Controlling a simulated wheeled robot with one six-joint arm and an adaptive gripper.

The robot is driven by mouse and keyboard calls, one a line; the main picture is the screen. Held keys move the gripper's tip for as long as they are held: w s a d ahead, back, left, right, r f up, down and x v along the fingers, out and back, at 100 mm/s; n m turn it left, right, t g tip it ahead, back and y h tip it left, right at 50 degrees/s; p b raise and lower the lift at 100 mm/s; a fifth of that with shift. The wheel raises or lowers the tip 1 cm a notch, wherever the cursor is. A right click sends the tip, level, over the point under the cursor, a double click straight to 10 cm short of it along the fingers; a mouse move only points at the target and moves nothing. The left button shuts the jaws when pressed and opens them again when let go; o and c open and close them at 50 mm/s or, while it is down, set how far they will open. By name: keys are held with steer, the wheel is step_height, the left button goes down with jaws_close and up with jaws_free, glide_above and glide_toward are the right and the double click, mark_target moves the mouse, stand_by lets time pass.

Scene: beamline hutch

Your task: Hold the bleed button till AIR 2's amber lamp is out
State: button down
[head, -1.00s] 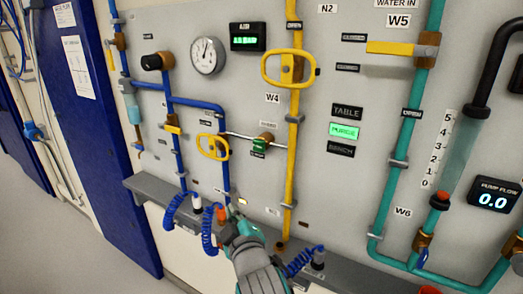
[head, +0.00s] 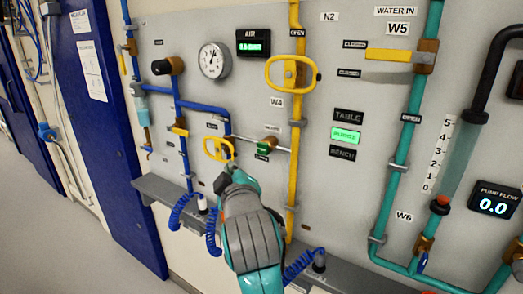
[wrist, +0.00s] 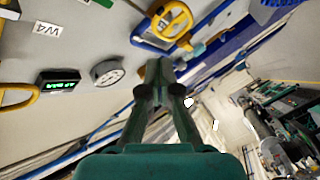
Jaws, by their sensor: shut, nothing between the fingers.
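My gripper (head: 226,178) is in front of the panel, just below the small yellow ring handle (head: 217,149) on the blue air line (head: 204,106). In the wrist view my gripper (wrist: 160,80) is shut and empty, with the yellow ring handle (wrist: 173,20) beyond its tips. I cannot tell whether the tips touch anything. My arm covers the panel below this handle, so no amber lamp and no bleed button can be made out there now.
A round gauge (head: 213,60) and a green AIR display (head: 253,42) are above. A large yellow ring handle (head: 291,74) is at right. A grey ledge (head: 158,188) with coiled blue hoses (head: 181,209) runs below. PURGE (head: 345,135) is lit green.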

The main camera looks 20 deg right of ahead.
mark_target(259, 153)
steer(key=w+d, duration=0.5)
steer(key=d, duration=0.2)
stand_by(0.4)
steer(key=shift+w+d, duration=0.15)
steer(key=shift+d, duration=0.05)
stand_by(1.2)
steer(key=shift+w+d, duration=0.15)
steer(key=shift+d, duration=0.1)
steer(key=shift+w+d, duration=0.35)
steer(key=shift+d, duration=0.1)
stand_by(2.4)
steer(key=shift+a, duration=0.1)
stand_by(1.6)
steer(key=shift+s+a, duration=0.6)
steer(key=shift+a, duration=0.1)
